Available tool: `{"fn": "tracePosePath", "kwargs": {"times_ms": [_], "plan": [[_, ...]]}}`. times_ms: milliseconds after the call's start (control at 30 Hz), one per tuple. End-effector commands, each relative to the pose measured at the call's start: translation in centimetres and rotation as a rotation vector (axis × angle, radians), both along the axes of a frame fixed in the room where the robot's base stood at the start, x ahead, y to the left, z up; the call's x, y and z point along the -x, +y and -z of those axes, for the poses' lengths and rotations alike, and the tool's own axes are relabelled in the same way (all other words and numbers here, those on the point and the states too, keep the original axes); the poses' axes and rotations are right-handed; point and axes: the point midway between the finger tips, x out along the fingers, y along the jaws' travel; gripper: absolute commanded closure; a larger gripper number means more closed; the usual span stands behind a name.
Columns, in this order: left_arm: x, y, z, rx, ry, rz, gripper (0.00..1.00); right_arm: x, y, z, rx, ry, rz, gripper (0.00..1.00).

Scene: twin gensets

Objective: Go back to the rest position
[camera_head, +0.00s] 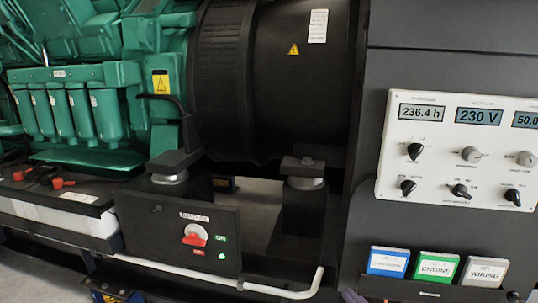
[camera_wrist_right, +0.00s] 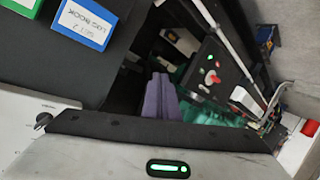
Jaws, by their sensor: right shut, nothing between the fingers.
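My right gripper (camera_head: 351,297) barely shows at the bottom edge of the head view, below the rack of manuals. In the right wrist view its purple fingers (camera_wrist_right: 160,97) are shut together with nothing between them. A battery switch box with a red rotary handle (camera_head: 194,236) stands to the left of it in the head view, with a green light lit. The handle also shows in the right wrist view (camera_wrist_right: 212,78), apart from the fingers. My left gripper is not in view.
The white control panel (camera_head: 455,150) is at the right. Below it, blue (camera_head: 388,261), green (camera_head: 437,266) and white (camera_head: 483,271) manuals stand in a rack. The green engine (camera_head: 90,100) and black generator housing (camera_head: 300,90) fill the back. A pale cable (camera_head: 280,291) runs along the base.

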Motion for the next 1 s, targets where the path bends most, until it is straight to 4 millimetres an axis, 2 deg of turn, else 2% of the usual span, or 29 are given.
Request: {"fn": "tracePosePath", "kwargs": {"times_ms": [33,100,167,200,300,400,500,633,1000], "plan": [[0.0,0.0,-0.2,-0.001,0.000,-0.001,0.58,2.7,0.5,3.7,-0.037,0.074,0.009,1.00],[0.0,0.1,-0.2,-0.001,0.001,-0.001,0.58,6.2,1.0,7.7,-0.082,0.158,0.025,1.00],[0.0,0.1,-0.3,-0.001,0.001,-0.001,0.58,9.5,1.3,10.9,-0.122,0.230,0.044,1.00],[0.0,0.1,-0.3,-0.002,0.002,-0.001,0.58,11.8,1.6,12.8,-0.145,0.276,0.057,1.00],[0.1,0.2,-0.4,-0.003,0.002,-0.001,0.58,17.2,2.0,16.7,-0.198,0.381,0.093,1.00],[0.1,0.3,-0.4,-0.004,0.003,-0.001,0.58,21.7,2.4,19.2,-0.237,0.461,0.127,1.00],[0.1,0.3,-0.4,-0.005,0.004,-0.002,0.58,24.6,2.6,20.6,-0.260,0.511,0.150,1.00],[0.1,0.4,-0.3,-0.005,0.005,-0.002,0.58,26.2,2.6,21.3,-0.272,0.538,0.164,1.00],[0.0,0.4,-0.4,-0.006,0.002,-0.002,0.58,26.3,2.6,21.4,-0.272,0.540,0.163,1.00]]}}
